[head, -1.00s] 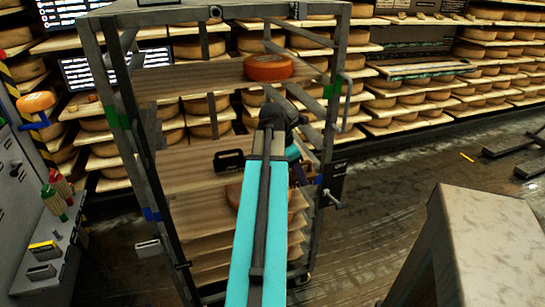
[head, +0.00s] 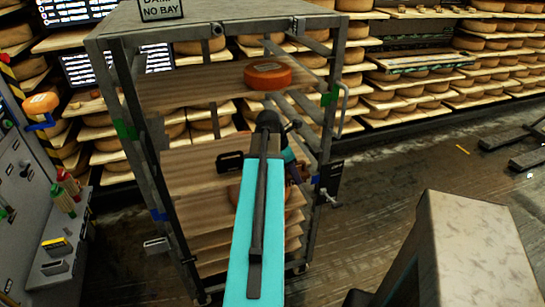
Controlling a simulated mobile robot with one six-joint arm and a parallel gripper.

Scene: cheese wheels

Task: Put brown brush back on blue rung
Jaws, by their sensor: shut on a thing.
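A grey metal rack (head: 128,75) stands ahead. Blue bands mark its left post (head: 160,215) and its right side (head: 315,180); the blue rung itself is hard to make out between them. My teal arm reaches toward the rack's right side. My gripper (head: 298,172) is at its far end, near the right blue band, small and mostly hidden behind the arm. It is shut on a small dark brownish thing, apparently the brown brush (head: 304,170). Its outline is unclear, and I cannot tell whether it touches the rack.
An orange cheese wheel (head: 267,76) sits on the upper shelf; another (head: 234,195) shows partly behind my arm. A black-framed object (head: 230,161) is at mid-rack. Red and green handled tools (head: 65,192) stand on the left cabinet.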

